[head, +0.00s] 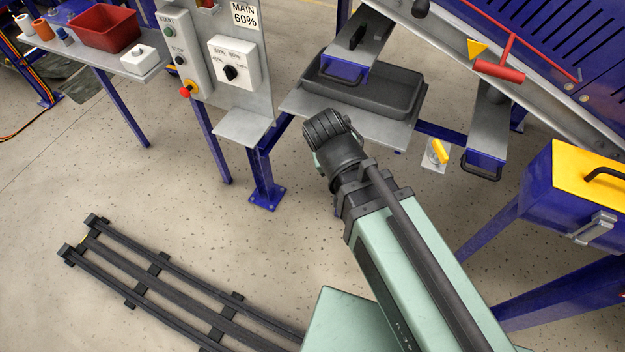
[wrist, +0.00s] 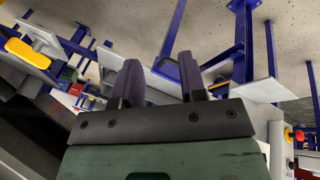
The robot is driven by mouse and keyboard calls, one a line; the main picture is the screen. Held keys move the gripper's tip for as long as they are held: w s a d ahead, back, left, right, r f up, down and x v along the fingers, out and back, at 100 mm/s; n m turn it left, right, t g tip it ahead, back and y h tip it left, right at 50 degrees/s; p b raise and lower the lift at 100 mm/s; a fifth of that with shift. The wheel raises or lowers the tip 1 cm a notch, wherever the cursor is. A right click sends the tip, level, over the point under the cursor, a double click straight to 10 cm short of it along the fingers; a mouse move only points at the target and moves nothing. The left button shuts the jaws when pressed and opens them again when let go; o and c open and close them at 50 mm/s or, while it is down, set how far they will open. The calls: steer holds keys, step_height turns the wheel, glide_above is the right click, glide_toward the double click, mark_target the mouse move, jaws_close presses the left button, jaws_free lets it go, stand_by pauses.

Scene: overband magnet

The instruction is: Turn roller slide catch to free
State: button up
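A small yellow handle (head: 439,151) on a light grey plate sits below the slanted conveyor frame, right of my arm's end. It looks like the roller slide catch; its lettering, if any, is too small to read. A yellow bar (wrist: 27,53) on a grey part shows at the upper left of the wrist view; I cannot tell if it is the same handle. My gripper (wrist: 162,85) shows two dark fingers standing apart with nothing between them. In the head view my gripper is hidden behind my wrist, which is left of the yellow handle and apart from it.
A dark grey tray (head: 400,98) lies on a shelf beyond my wrist. A slide with a black loop handle (head: 484,172) is right of the yellow handle. A yellow-topped blue box (head: 585,185) stands at right. A control panel (head: 234,65) stands at left.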

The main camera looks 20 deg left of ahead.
steer(key=shift+n, duration=0.6)
steer(key=s+a+f, duration=0.1)
steer(key=s+a+b, duration=0.1)
steer(key=a, duration=0.1)
steer(key=s+a+f+b, duration=0.1)
steer(key=shift+a+f, duration=0.2)
steer(key=shift+f, duration=0.15)
steer(key=shift+w, duration=0.1)
